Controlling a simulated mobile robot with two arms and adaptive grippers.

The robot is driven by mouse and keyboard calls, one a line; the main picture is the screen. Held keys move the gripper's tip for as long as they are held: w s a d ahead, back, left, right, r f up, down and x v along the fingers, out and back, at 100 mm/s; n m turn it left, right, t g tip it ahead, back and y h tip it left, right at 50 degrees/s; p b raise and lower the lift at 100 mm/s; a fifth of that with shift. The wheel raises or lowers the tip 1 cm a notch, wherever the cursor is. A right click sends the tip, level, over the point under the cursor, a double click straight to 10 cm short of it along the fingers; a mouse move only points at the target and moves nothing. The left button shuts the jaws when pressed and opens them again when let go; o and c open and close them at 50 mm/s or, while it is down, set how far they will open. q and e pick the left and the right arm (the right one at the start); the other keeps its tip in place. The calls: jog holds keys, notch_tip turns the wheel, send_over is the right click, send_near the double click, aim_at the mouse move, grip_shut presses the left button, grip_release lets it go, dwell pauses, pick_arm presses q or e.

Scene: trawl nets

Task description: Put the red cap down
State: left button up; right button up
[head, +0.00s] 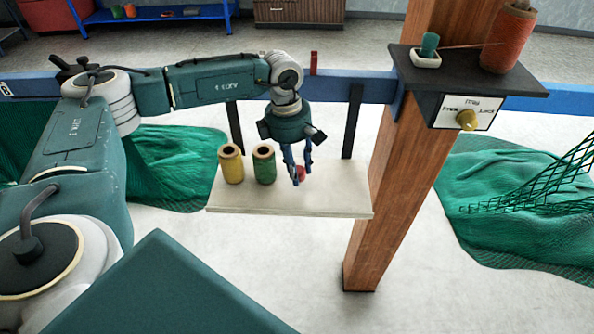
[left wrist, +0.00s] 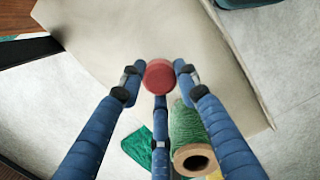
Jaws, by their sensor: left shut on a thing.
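The red cap (head: 300,173) is small and round and sits between the fingertips of my left gripper (head: 297,178), over the right part of the pale board. In the left wrist view the red cap (left wrist: 159,76) shows its round face, with the blue fingers of my left gripper (left wrist: 158,80) shut around it. The pale board (left wrist: 95,25) lies beyond it. I cannot tell whether the cap touches the board. My right gripper is not in view.
A yellow spool (head: 231,165) and a green spool (head: 264,166) stand on the pale board (head: 300,206), left of my left gripper. A wooden post (head: 400,170) rises at the board's right, carrying a dark shelf (head: 425,72) with a red spool (head: 508,40). The board's right end looks clear.

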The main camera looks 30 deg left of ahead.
pick_arm(q)
jog(key=shift+f, duration=1.3)
jog(key=o, duration=1)
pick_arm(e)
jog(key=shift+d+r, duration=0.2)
